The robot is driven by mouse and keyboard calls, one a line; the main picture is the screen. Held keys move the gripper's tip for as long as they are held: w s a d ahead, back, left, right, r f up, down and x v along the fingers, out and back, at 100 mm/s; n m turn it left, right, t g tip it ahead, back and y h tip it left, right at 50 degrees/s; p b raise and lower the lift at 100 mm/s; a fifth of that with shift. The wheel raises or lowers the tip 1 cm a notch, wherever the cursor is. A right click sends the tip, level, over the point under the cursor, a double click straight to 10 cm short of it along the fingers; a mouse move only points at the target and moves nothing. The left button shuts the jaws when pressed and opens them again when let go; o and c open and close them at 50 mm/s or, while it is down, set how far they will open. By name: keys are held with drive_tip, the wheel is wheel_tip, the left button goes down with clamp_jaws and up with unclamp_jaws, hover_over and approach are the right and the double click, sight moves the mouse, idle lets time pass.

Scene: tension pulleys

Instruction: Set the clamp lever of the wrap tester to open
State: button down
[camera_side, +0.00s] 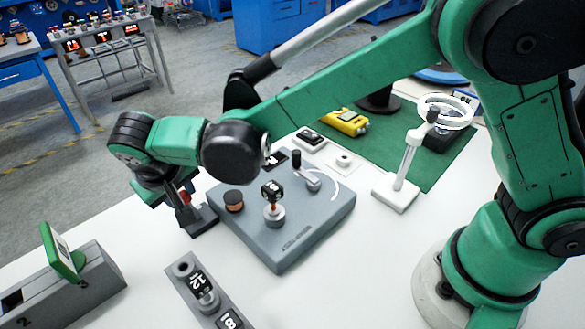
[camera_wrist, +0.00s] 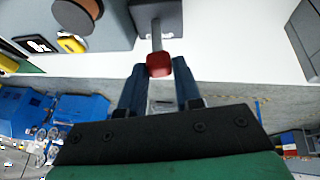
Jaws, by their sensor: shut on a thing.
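The wrap tester (camera_side: 295,240) is a grey block on the white table. On top it has a copper-coloured spool (camera_side: 233,200), a post with a black tag (camera_side: 273,193) and a black-knobbed lever (camera_side: 297,160) beside a white arc. At its left end is a dark bracket (camera_side: 198,220) with a red-tipped lever. In the wrist view the grey lever rod (camera_wrist: 156,35) ends in a red knob (camera_wrist: 158,66). My gripper (camera_wrist: 159,70) is shut on this knob, one finger on each side. In the side view my gripper (camera_side: 182,198) partly hides the lever.
A grey holder with a green plate (camera_side: 62,252) stands at the left. A grey strip with number tags (camera_side: 210,295) lies in front. A ring lamp on a white stand (camera_side: 400,188) and a yellow device (camera_side: 345,121) are behind to the right.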

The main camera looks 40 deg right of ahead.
drive_tip(key=shift+a+f+h, duration=0.2)
drive_tip(key=shift+a+h, duration=0.4)
drive_tip(key=shift+h, duration=0.3)
drive_tip(key=shift+n, duration=0.3)
drive_tip(key=c, duration=0.6)
unclamp_jaws()
drive_tip(key=v, duration=0.5)
drive_tip(key=shift+s+a+r, duration=0.15)
drive_tip(key=shift+a+r, duration=0.05)
drive_tip(key=shift+r, duration=0.05)
